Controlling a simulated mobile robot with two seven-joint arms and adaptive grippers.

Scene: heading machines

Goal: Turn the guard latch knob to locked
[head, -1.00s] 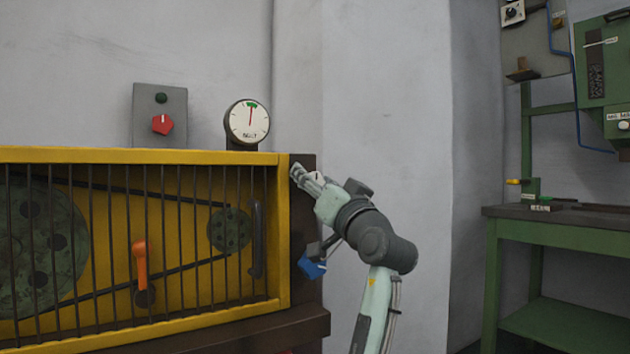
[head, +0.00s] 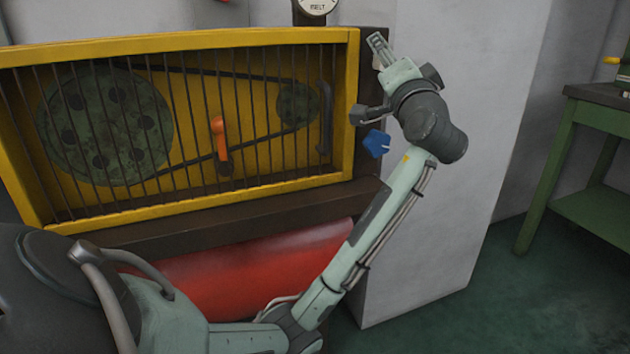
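A blue, angular knob (head: 376,143) sits at the dark right-hand end of the yellow barred guard (head: 352,100); I take it for the guard latch knob. Any marks around it are too small to read. My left gripper (head: 377,47) is above the knob, beside the guard's top right corner, with its fingers pointing up and to the left. It is apart from the knob. The finger gap is too small to judge. A dark part by the wrist is just above the knob. My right gripper is not in view.
An orange lever (head: 219,138) and a dark vertical handle (head: 325,117) are at the guard. A red rounded body (head: 240,270) lies below its dark ledge. A pale pillar (head: 440,240) stands behind my arm. A green bench (head: 590,150) is at the right.

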